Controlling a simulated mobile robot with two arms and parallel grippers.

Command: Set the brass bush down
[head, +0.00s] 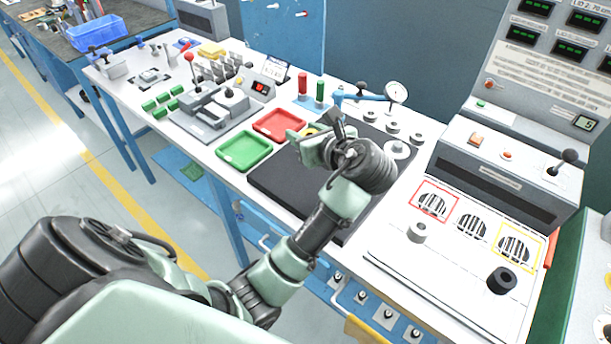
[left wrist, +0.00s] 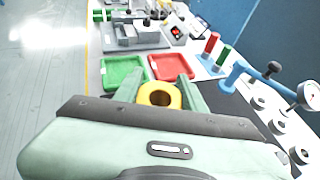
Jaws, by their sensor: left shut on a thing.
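My left gripper (head: 313,134) is shut on the brass bush (left wrist: 160,96). In the left wrist view the bush is a yellow ring with a dark bore, held between the two pale green fingers, its open end facing the camera. In the head view only a small yellow part of the bush (head: 311,131) shows; the gripper hides the rest. The gripper appears over the far part of the black plate (head: 275,187), just right of the red tray. I cannot tell whether the bush touches anything below. My right gripper is not in view.
The green tray (head: 244,165) and red tray (head: 279,125) look empty. A dial gauge (head: 396,92) on a blue arm and several grey rings stand behind the plate. The plate's near part is bare.

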